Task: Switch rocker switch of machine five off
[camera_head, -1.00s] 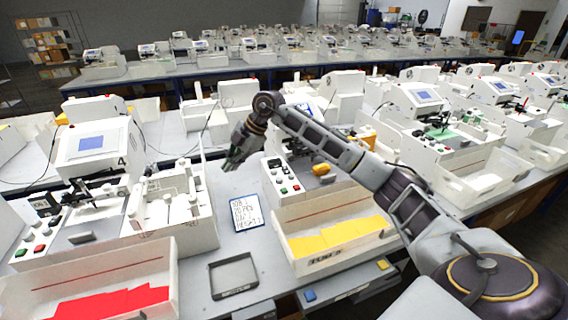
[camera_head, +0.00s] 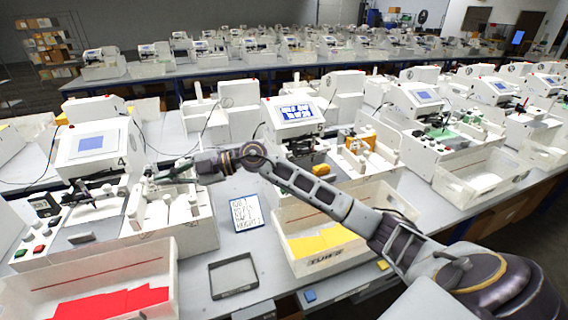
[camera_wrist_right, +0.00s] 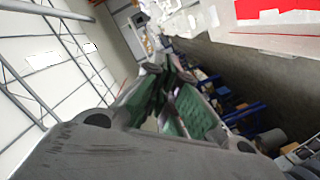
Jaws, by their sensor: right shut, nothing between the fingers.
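My right gripper (camera_head: 165,173) is shut and empty, left of this machine and above the right part of machine four (camera_head: 92,147). Its green-padded fingers show in the right wrist view (camera_wrist_right: 168,82). My left gripper is not in view.
An open bin with yellow sheets (camera_head: 325,262) and one with red sheets (camera_head: 95,275) stand at the table front. A written card (camera_head: 245,213) and an empty dark-framed tray (camera_head: 233,275) lie between them. More white machines (camera_head: 425,97) stand to the right.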

